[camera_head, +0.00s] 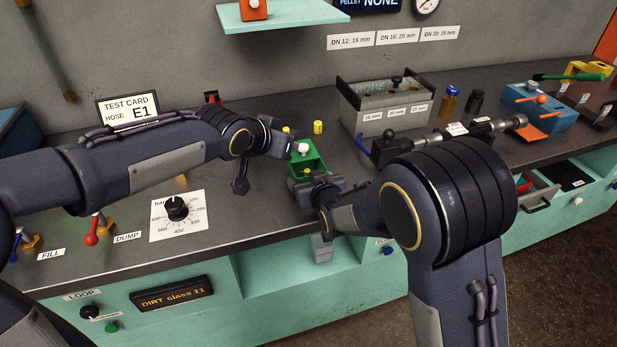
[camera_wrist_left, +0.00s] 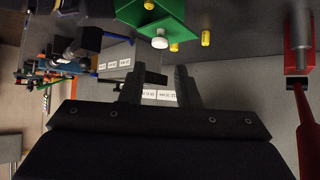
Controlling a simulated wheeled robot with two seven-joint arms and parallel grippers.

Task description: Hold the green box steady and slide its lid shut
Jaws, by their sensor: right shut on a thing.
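The green box (camera_head: 314,158) sits on the dark bench top between my two grippers. A white round knob (camera_head: 304,148) shows on it, probably the lid's; I cannot tell how far the lid is open. In the left wrist view the green box (camera_wrist_left: 147,14) is at the top edge, with the white knob (camera_wrist_left: 160,42) below it. My left gripper (camera_head: 284,146) is just left of the box; its fingers (camera_wrist_left: 157,82) are apart with nothing between them. My right gripper (camera_head: 312,186) is shut on the near end of the green box, its fingertips partly hidden.
Yellow cylinders (camera_head: 318,127) stand behind the box. A grey bin (camera_head: 378,122) with labels is at the right rear. A dial plate (camera_head: 178,215) and red lever (camera_head: 91,232) are at the left. A hose fitting (camera_head: 482,129) lies behind my right arm.

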